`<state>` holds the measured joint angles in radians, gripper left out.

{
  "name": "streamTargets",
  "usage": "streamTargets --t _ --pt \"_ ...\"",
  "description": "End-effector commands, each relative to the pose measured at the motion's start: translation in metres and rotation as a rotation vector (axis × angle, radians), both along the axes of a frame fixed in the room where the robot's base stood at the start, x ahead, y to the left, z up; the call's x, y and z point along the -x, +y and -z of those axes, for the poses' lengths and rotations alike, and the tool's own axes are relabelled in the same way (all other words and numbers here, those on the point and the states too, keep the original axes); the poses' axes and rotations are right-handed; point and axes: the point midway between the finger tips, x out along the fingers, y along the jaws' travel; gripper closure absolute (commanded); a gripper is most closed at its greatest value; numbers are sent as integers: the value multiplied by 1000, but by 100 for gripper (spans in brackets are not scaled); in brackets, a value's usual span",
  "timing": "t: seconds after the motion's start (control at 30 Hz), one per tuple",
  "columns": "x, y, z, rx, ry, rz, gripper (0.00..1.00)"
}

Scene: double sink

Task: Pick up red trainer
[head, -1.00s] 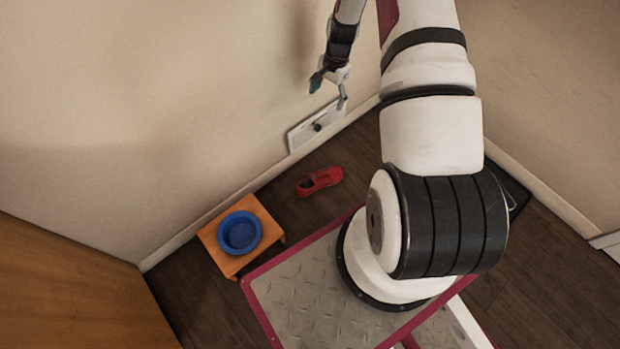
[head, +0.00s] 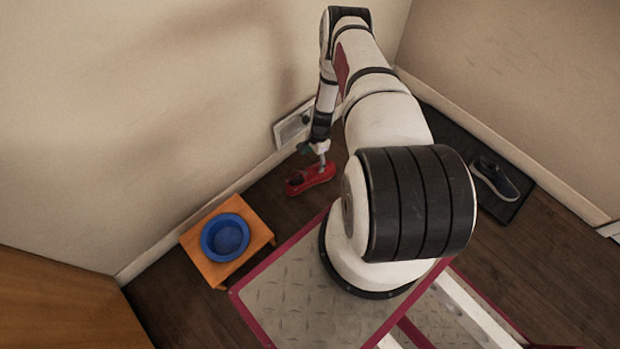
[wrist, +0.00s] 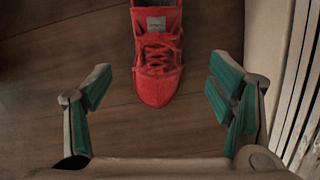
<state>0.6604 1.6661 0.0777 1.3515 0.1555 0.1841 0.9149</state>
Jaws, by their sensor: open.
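The red trainer (head: 311,179) lies on the dark wood floor by the wall. In the head view my gripper (head: 313,158) is over it, and a finger overlaps it in the picture. In the wrist view the red trainer (wrist: 157,48) is at the top centre with its toe toward me, and its heel end is cut off by the frame edge. My gripper (wrist: 160,97) is open, with its green-padded fingers wide apart. The toe lies between and beyond the fingertips. Nothing is held.
A white wall plate (head: 293,124) is on the wall close to my gripper, and the wall shows at the right in the wrist view. An orange stool (head: 205,265) bears a blue bowl (head: 225,237). A dark shoe (head: 494,180) lies on a black mat (head: 514,203) at right.

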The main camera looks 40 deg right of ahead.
Motion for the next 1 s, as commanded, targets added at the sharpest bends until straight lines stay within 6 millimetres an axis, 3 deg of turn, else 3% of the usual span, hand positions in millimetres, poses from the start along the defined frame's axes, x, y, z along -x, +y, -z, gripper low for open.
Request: streamTargets --t 0.1,0.37,0.7,0.97,1.0 --pt "-1 2 19 0 0 -1 24" --pt "-1 5 31 0 0 -2 24" --pt "1 15 75 0 0 -1 24" --pt "0 15 77 0 0 -1 24" --pt "0 15 77 0 0 -1 29"
